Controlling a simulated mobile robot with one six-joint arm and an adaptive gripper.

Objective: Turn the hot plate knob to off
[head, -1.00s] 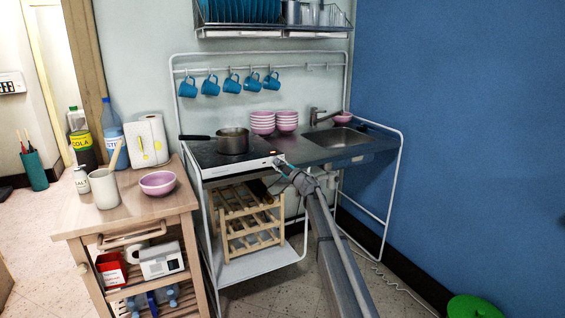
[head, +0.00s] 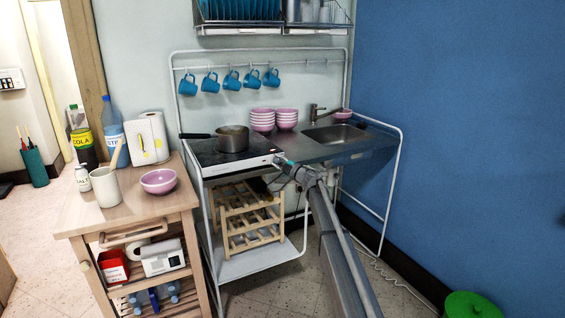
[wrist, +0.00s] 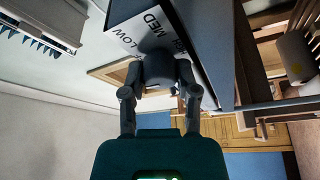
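The hot plate (head: 228,166) is built into the counter top, with a white front strip. In the wrist view its white panel (wrist: 125,38) shows the words LOW and MED, and more lettering is partly hidden by the dark round knob (wrist: 160,68). My gripper (wrist: 160,97) faces the knob, with one finger on each side. The fingers look apart from it, though contact is hard to tell. In the head view my gripper (head: 281,163) is at the right end of the front strip and hides the knob. The knob's setting cannot be read.
A saucepan (head: 233,139) stands on the hot plate. Pink bowls (head: 262,121) are stacked behind, left of the sink (head: 334,134). A wooden rack (head: 250,222) sits below. A wooden cart (head: 128,207) with a bowl, crock and bottles stands left.

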